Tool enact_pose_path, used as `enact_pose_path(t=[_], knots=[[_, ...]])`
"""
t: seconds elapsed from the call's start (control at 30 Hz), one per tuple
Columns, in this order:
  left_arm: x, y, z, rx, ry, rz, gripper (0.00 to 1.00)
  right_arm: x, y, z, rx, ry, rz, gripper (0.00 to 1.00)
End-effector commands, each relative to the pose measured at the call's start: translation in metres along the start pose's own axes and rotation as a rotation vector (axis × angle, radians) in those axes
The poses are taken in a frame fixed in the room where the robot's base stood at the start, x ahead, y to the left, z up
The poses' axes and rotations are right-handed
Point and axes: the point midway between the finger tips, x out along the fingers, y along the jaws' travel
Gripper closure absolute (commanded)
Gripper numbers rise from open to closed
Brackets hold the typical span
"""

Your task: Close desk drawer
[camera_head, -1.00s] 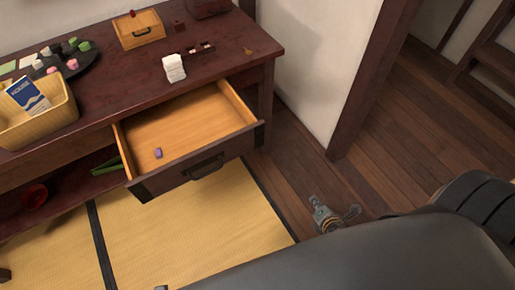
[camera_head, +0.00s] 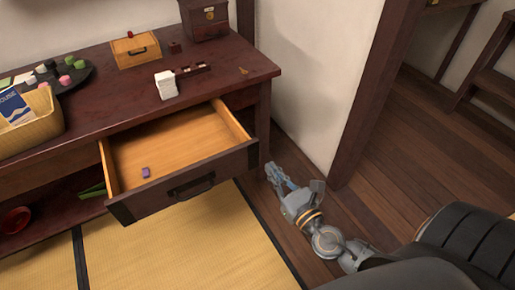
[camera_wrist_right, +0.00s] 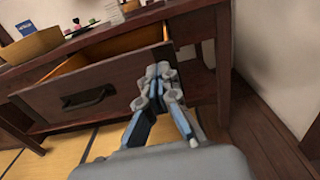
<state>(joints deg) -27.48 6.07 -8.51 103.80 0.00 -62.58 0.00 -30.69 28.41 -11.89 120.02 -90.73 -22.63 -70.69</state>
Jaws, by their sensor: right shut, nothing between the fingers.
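The desk drawer (camera_head: 236,170) is pulled well out of the dark wooden desk (camera_head: 120,85), with a small purple block (camera_head: 146,172) on its floor. Its front has a dark handle (camera_head: 190,186), which also shows in the right wrist view (camera_wrist_right: 88,97). My right gripper (camera_head: 270,170) is shut and empty. It is just right of the drawer front's right end in the head view. In the right wrist view its fingertips (camera_wrist_right: 158,72) overlap the right part of the drawer front; I cannot tell whether they touch it. My left gripper is not in view.
On the desktop are a yellow basket (camera_head: 38,130), a stack of white paper (camera_head: 166,85), a small wooden box (camera_head: 136,50) and a dark tray with several sweets (camera_head: 62,78). A wall and post (camera_head: 362,110) stand right of the desk. Tatami (camera_head: 190,245) lies below the drawer.

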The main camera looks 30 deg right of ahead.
Motion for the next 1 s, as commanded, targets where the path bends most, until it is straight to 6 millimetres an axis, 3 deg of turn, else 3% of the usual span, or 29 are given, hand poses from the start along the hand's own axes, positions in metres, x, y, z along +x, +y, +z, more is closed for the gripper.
enact_pose_path(t=[0.2,0.4,0.6,1.0], knots=[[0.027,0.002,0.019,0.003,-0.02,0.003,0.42,0.043,0.0,0.003,0.001,-0.003,-0.002,1.0],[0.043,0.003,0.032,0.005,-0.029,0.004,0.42,0.07,0.0,0.001,0.001,-0.001,-0.001,1.0],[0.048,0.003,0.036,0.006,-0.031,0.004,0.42,0.082,0.0,0.0,0.002,0.001,-0.001,1.0],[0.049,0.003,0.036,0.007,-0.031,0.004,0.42,0.084,0.0,-0.001,0.002,0.001,-0.001,1.0]])
